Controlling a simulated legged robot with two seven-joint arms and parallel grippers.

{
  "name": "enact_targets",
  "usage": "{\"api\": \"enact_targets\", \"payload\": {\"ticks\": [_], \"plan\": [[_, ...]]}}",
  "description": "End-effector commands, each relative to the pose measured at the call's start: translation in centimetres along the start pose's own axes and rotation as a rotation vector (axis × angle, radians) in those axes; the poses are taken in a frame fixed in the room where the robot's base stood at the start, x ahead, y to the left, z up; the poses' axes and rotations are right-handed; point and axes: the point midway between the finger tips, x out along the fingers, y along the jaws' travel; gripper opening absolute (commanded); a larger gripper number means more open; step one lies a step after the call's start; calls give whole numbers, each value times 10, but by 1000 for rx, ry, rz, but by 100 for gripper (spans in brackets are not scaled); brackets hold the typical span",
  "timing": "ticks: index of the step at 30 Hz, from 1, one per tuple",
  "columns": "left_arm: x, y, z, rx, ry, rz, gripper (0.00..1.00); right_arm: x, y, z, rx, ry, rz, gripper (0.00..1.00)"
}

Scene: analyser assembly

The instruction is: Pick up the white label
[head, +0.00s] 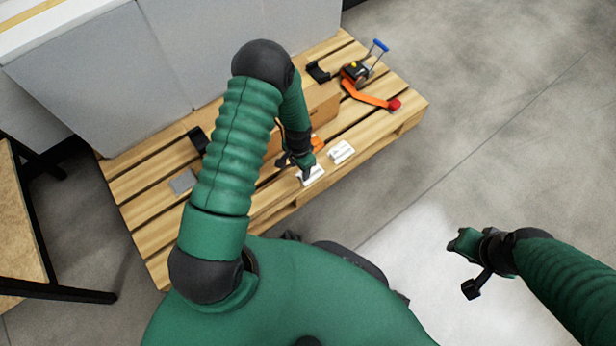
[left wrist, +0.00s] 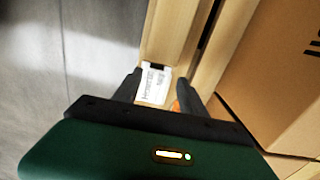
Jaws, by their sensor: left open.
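A white label (left wrist: 154,86) with dark print lies on the pallet's wooden slat in the left wrist view. My left gripper (left wrist: 160,80) is open, with one finger on each side of the label as seen from the wrist. In the head view my left gripper (head: 304,168) is low over a white piece (head: 315,175) at the pallet's near edge, and partly hides it. Whether the fingers touch it I cannot tell. A second white piece (head: 341,152) lies to the right. My right gripper (head: 468,262) is off to the right over the floor, apart from everything.
A cardboard box (head: 322,103) stands on the wooden pallet (head: 145,215) just behind my left gripper. An orange part (head: 317,144) lies close by. An orange strap (head: 365,94) and a blue-handled tool (head: 377,50) are at the far right. Grey panels (head: 100,75) line the back.

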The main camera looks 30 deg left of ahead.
Motion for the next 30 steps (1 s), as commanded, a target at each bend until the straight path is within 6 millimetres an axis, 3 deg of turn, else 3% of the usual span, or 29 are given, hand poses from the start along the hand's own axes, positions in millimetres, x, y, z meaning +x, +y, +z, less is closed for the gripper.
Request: {"api": "enact_targets", "payload": {"ticks": [6, 14, 25, 30], "plan": [[45, 7, 0, -1, -2, 1, 49, 42, 0, 10, 0, 0, 0, 36], [46, 6, 0, -1, -1, 1, 49, 41, 0, 10, 0, 0, 0, 36], [46, 7, 0, -1, -1, 1, 2, 40, 0, 10, 0, 0, 0, 36], [46, 7, 0, -1, -1, 1, 0, 41, 0, 10, 0, 0, 0, 36]]}}
